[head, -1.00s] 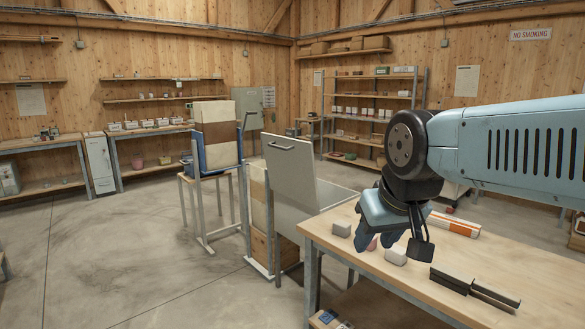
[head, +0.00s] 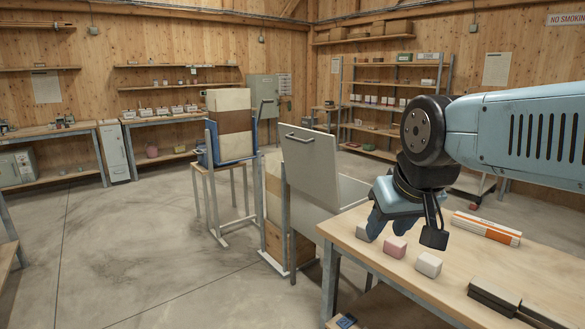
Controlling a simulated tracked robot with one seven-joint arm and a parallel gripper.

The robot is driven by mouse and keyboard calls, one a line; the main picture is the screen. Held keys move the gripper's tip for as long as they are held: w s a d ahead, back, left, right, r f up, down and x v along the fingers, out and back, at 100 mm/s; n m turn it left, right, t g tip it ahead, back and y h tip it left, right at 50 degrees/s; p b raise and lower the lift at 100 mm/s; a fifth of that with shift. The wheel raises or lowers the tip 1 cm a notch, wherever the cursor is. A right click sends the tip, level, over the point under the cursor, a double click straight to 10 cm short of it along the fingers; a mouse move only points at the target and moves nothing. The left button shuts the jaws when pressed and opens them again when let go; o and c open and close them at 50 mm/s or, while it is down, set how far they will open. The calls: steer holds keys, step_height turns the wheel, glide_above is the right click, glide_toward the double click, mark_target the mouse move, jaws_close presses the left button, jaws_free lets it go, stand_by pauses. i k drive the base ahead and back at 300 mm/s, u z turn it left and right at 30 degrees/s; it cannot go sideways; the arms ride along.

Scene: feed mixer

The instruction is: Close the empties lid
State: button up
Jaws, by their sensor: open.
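A grey lid panel (head: 312,172) with a bar handle near its top edge stands upright, left of the workbench. I take it to be the empties lid, and it is open. Below and behind it is a light grey bin (head: 345,192), partly hidden by the lid. My gripper (head: 378,224) is over the left end of the workbench, pointing down, to the right of the lid and apart from it. It is open, with nothing seen between the fingers, though the wrist partly hides them.
The wooden workbench (head: 470,262) bears a grey block, a pink block (head: 395,247), a white block (head: 428,264), an orange-and-white box (head: 487,229) and dark bars. Stacked boxes (head: 228,125) stand on a frame behind the lid. The floor (head: 130,250) at left is clear.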

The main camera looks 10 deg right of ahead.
mark_target(310, 157)
steer(key=u, duration=0.05)
steer(key=k, duration=0.9)
steer(key=z, duration=0.1)
steer(key=i, duration=2.9)
steer(key=u, duration=0.25)
